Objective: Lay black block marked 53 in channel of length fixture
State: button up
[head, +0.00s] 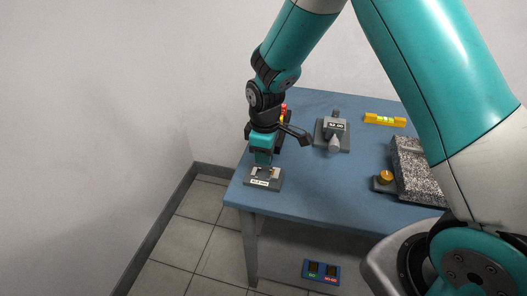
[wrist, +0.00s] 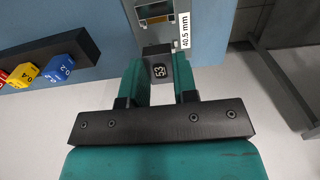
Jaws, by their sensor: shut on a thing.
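My gripper (head: 263,161) is at the table's front left corner, pointing down at the grey length fixture (head: 264,184). In the wrist view, my gripper (wrist: 159,75) has its two teal fingers shut on the dark block marked 53 (wrist: 158,62), its number facing the camera. The length fixture (wrist: 172,44) lies just beyond the block and bears a white 40.5 mm label. A slot with a brass-coloured part shows at the top of that view. I cannot tell whether the block touches the fixture. The fingers hide the block in the head view.
A dark rack (wrist: 60,50) with red, yellow and blue marked pieces stands close to the left in the wrist view. A grey gauge reading 52.00 (head: 335,128), a yellow level (head: 385,119) and a speckled block (head: 416,168) stand on the blue table (head: 320,187). A two-pocket tray (head: 321,272) is below.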

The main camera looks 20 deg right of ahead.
aim_at(265, 175)
jog(key=shift+f+b, duration=1.55)
jog(key=shift+f, duration=1.05)
jog(key=shift+f, duration=0.15)
jog(key=o, duration=1)
jog(key=shift+c, duration=0.2)
jog(key=c, duration=0.5)
jog(key=shift+c, duration=0.2)
jog(key=shift+r+p, duration=1.85)
jog(key=shift+r, duration=0.45)
